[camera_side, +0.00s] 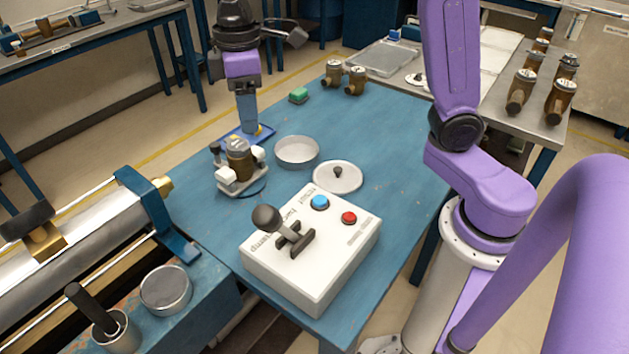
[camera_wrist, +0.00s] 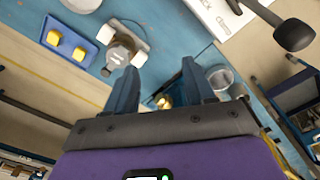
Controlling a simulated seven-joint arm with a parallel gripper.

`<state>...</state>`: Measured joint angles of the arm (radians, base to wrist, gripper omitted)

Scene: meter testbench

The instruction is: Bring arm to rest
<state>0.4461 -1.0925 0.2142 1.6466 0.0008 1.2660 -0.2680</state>
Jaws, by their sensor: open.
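My gripper (camera_side: 248,120) hangs over the far left part of the blue table, fingers pointing down. In the wrist view its two blue fingers (camera_wrist: 158,78) stand apart with nothing held between them. A brass-brown meter (camera_side: 239,160) sits in a fixture with white clamps, in front of my gripper in the side view; it also shows at the wrist view's top (camera_wrist: 121,50). A small blue tray (camera_side: 229,137) with yellow pieces lies below and behind the fingers; it also shows in the wrist view (camera_wrist: 66,52). The gap between fingertips and tray is hard to judge.
A white control box (camera_side: 330,262) with lever and blue and red buttons stands at the table's front.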

